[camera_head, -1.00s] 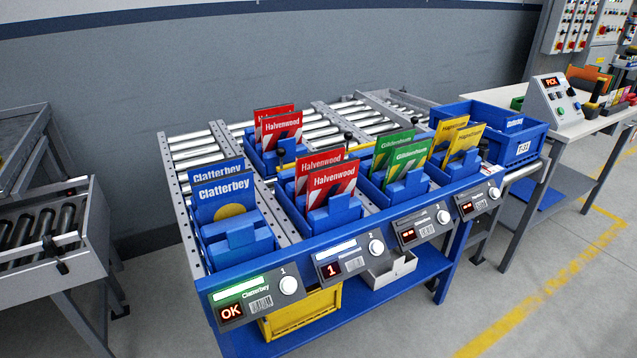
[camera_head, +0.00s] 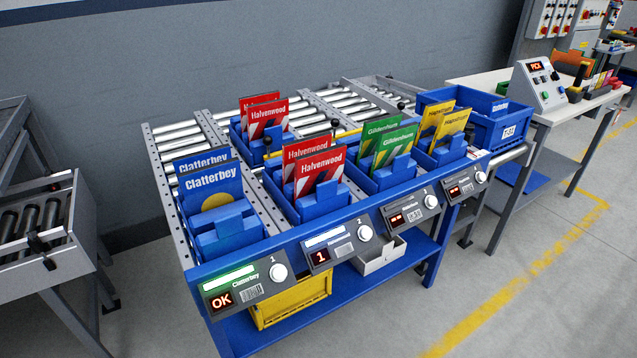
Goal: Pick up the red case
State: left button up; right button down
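Red cases labelled Halvenwood stand upright in blue bins on the roller rack in the head view. A front red case (camera_head: 322,166) and one behind it (camera_head: 296,153) lean in the second bin of the front row, whose display reads 1. Two more red cases, the nearer one (camera_head: 268,118) and the farther one (camera_head: 258,99), stand in a blue bin (camera_head: 240,137) farther back. The front bin's blue wall (camera_head: 322,199) hides their lower parts. Neither of my grippers is in view.
Blue Clatterbey cases (camera_head: 212,188) stand left, green Gildenhorn (camera_head: 396,143) and yellow cases (camera_head: 450,126) right. A blue tote (camera_head: 506,127) and a control box (camera_head: 538,87) stand at the right. A grey roller conveyor (camera_head: 45,240) is at the left. Open floor (camera_head: 400,320) lies in front.

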aim_at(320, 166)
jog(key=u, duration=0.4)
jog(key=l+u, duration=0.15)
jog(key=u, duration=0.25)
jog(key=l+u, duration=0.1)
jog(key=u, duration=0.25)
jog(key=l+u, duration=0.7)
jog(key=l, duration=0.2)
